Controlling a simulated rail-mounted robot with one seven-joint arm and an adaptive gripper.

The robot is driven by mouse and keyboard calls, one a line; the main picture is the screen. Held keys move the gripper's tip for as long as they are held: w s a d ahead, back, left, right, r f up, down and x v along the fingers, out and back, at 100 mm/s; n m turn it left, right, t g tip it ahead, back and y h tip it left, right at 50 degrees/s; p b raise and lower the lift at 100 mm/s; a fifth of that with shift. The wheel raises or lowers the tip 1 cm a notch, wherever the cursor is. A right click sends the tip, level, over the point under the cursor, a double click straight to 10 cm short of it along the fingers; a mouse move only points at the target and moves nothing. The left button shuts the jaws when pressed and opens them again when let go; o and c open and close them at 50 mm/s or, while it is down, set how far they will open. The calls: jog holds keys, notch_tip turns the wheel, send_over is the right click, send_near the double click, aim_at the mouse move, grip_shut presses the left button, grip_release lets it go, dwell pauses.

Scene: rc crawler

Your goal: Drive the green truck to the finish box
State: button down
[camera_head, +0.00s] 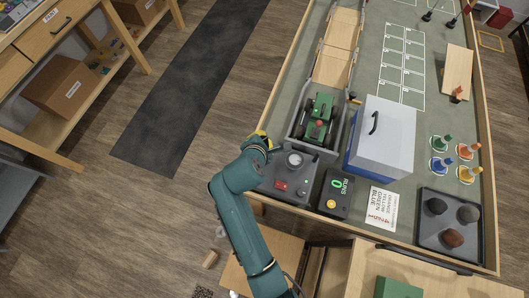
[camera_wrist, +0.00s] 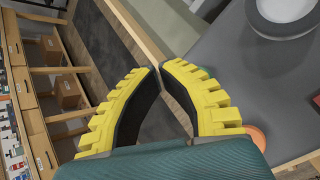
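The green truck (camera_head: 318,118), with black wheels and a red part on top, sits in a grey channel (camera_head: 296,128) at the near end of a wooden track (camera_head: 333,68). A grey control console (camera_head: 270,184) stands just in front of it, with a round grey knob (camera_head: 294,160), a red switch and a small green light. The knob is also at the upper right of the wrist view (camera_wrist: 285,12). My gripper (camera_head: 261,141) is at the console's left edge, apart from the knob. Its yellow fingers meet at the tips (camera_wrist: 160,70) with nothing between them. No finish box can be identified for certain.
A white box (camera_head: 393,125) with a handle and blue base stands right of the truck. A black counter reading 0 (camera_head: 336,193) and a printed card (camera_head: 382,207) lie near. Coloured pegs and a dark tray (camera_head: 428,238) are at right. Open floor lies left.

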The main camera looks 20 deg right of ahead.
jog(key=shift+f, duration=0.9)
dwell(0.7)
jog(key=shift+f, duration=0.45)
